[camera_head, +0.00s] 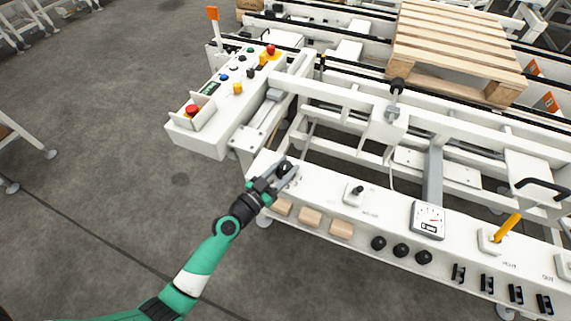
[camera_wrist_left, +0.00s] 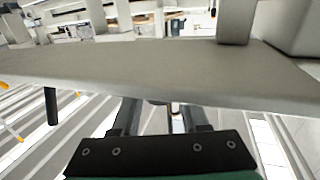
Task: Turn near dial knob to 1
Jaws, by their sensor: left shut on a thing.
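The near dial knob (camera_head: 284,166) is a small dark knob at the left end of the long white panel (camera_head: 322,188) in the head view. My left gripper (camera_head: 286,175) reaches it from the lower left and is shut on it, with the grey fingers at its sides. The dial's marks are hidden or too small to read. In the left wrist view the dark fingers (camera_wrist_left: 160,117) point away below a broad pale surface, and the knob cannot be made out clearly. My right gripper is not in view.
A similar switch (camera_head: 354,194), a gauge (camera_head: 428,220) and a yellow lever (camera_head: 507,227) stand along the panel to the right. Wooden blocks (camera_head: 310,217) and black knobs (camera_head: 401,250) sit along its front. A control console (camera_head: 238,88) stands behind.

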